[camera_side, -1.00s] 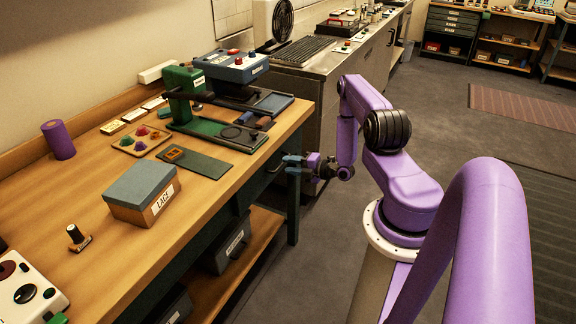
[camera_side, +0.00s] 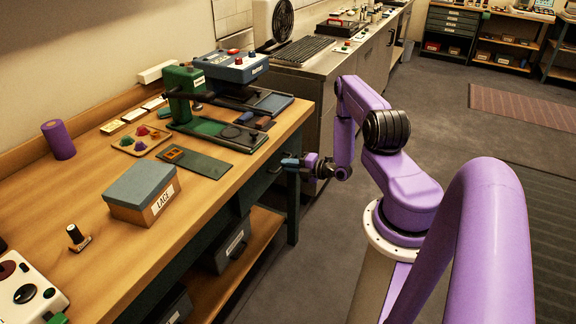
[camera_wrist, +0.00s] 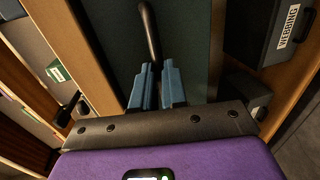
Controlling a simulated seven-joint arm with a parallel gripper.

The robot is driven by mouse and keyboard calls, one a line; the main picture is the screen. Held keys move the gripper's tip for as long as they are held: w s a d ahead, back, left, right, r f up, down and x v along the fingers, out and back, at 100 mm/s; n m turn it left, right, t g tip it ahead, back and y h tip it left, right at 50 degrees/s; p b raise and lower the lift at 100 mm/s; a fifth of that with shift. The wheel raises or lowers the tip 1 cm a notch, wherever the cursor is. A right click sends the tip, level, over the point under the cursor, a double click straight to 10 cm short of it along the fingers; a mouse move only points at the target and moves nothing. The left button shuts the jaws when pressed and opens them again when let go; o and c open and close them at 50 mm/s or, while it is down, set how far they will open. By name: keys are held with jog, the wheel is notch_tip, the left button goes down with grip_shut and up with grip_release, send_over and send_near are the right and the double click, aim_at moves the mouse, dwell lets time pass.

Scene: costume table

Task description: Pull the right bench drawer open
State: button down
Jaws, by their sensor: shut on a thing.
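The right bench drawer has a dark green front (camera_wrist: 190,40) under the wooden bench top. In the wrist view its black bar handle (camera_wrist: 149,28) runs down between my blue fingers. My gripper (camera_wrist: 157,82) is shut on this handle; it also shows in the side view (camera_side: 287,162), at the bench's front edge near the right corner. The fingers cover part of the handle. In the side view the drawer front is mostly in shadow, and I see no clear gap showing it pulled out.
A green press (camera_side: 185,95) and a grey-lidded lace box (camera_side: 142,190) stand on the bench top (camera_side: 110,245). Below, a dark box labelled webbing (camera_wrist: 275,35) sits on the lower shelf. The floor (camera_side: 320,265) in front of the bench is clear.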

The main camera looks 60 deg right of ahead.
jog(key=f+v, duration=0.2)
jog(key=v, duration=1)
jog(key=s+f+v, duration=0.1)
jog(key=f+v, duration=0.2)
jog(key=v, duration=1)
jog(key=c, duration=1.2)
grip_release()
jog(key=shift+f, duration=0.1)
jog(key=shift+o, duration=0.2)
jog(key=v, duration=1.7)
jog(key=shift+s, duration=0.2)
